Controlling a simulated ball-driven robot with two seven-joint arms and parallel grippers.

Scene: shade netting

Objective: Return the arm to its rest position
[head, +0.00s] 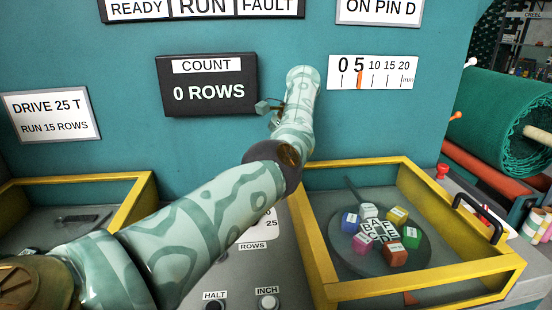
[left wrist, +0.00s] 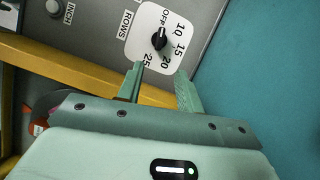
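My left arm (head: 190,215) reaches from the lower left across the machine front and bends upward at the middle in the head view. Its gripper cannot be made out there. In the left wrist view my left gripper (left wrist: 161,73) has its two green fingers apart, with nothing seen held between them. A black rotary knob (left wrist: 160,39) on a white ROWS dial plate (left wrist: 135,38) lies just beyond the fingertips. I cannot tell the gap between them. In the head view my arm hides most of this dial plate (head: 258,228). My right gripper is not in view.
A yellow-framed tray (head: 452,287) at the right holds a dark round dish with coloured lettered blocks (head: 383,235). Another yellow-framed tray (head: 140,200) is at the left. HALT (head: 214,306) and INCH (head: 268,302) buttons sit between them. The count display (head: 209,88) reads 0 ROWS.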

